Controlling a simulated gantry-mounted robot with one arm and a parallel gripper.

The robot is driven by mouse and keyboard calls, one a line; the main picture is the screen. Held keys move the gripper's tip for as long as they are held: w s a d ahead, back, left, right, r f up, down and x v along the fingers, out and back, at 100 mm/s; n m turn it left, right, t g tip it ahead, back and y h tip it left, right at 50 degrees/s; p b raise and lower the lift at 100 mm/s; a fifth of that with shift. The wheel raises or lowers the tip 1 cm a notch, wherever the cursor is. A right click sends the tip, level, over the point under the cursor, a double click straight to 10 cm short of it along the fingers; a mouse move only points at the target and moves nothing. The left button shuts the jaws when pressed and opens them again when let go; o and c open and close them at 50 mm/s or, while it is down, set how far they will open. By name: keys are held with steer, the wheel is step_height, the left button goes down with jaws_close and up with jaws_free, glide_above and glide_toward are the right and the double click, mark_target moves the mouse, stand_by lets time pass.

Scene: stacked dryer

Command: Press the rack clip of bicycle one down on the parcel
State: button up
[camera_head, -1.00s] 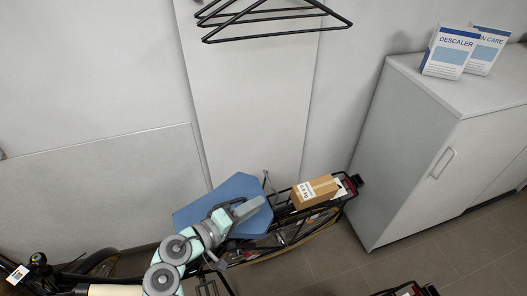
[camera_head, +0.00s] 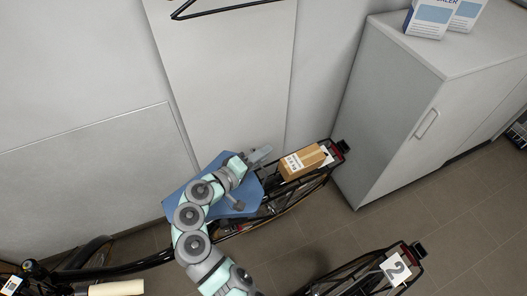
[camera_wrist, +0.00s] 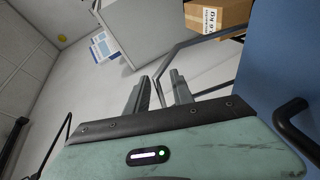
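The brown parcel (camera_head: 302,162) with a white label lies on the black rear rack of the bicycle by the wall, bicycle one; it also shows at the top of the wrist view (camera_wrist: 218,14). The rack clip (camera_wrist: 198,42) looks like a bent grey metal bar in the wrist view, raised in front of the parcel. My gripper (camera_head: 266,154) is above the rack, left of the parcel. In the wrist view its two fingers (camera_wrist: 160,88) stand apart, with the clip's bend close to or between the tips; contact cannot be told. In the head view the clip is not clear.
A blue panel (camera_head: 182,206) is beside the rack, under my arm. A second bicycle's rack with a "2" tag (camera_head: 396,268) is at lower right. A grey cabinet (camera_head: 385,120) stands right of the parcel. A black hanger (camera_head: 225,8) hangs above. Open floor lies between the bicycles.

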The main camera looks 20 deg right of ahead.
steer(key=shift+w+d+f, duration=0.1)
steer(key=shift+w+d, duration=0.05)
steer(key=shift+d, duration=0.15)
steer(key=shift+c, duration=0.4)
jaws_close()
